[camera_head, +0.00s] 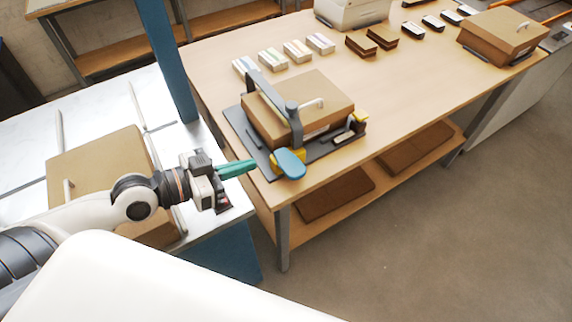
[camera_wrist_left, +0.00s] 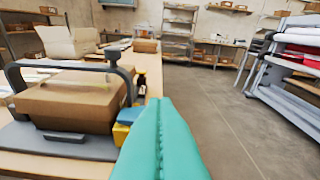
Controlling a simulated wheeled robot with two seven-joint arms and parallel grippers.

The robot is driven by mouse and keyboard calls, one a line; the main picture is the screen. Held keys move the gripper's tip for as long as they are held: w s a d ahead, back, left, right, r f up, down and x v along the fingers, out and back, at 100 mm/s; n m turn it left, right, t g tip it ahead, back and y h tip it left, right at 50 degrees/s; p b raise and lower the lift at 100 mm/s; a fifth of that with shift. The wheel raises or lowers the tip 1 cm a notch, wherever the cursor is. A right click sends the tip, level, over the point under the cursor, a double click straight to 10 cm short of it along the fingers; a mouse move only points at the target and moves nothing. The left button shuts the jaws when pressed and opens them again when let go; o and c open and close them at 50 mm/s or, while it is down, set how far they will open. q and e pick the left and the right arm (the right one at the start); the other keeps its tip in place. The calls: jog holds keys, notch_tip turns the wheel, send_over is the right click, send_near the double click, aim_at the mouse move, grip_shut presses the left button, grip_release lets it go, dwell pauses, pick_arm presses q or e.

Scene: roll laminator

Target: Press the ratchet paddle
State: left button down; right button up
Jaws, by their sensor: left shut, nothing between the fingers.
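The ratchet paddle appears to be the blue rounded paddle (camera_head: 291,163) on a yellow block at the front corner of a dark-framed device (camera_head: 240,128) on the wooden table. My left gripper (camera_head: 238,169) has teal fingers, is shut and empty, and points at the paddle from the left, with a small gap in the head view. In the left wrist view the shut teal fingers (camera_wrist_left: 162,140) fill the lower middle. The blue paddle (camera_wrist_left: 130,115) shows just left of them, partly hidden, beside the yellow block (camera_wrist_left: 121,133). My right gripper is not in view.
A brown box (camera_head: 300,105) sits in the device under a grey arch (camera_head: 292,118). A blue post (camera_head: 168,60) stands left of the table. A metal-topped bench with a cardboard box (camera_head: 100,165) lies below my left arm. The floor at right is clear.

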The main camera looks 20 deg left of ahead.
pick_arm(q)
jog(key=shift+w, duration=0.15)
jog(key=p, duration=0.3)
send_over(286, 173)
jog(key=f, duration=0.2)
notch_tip(286, 173, down, 4)
jog(key=shift+w+r, duration=0.15)
jog(key=shift+r, duration=0.05)
jog(key=shift+f, duration=0.45)
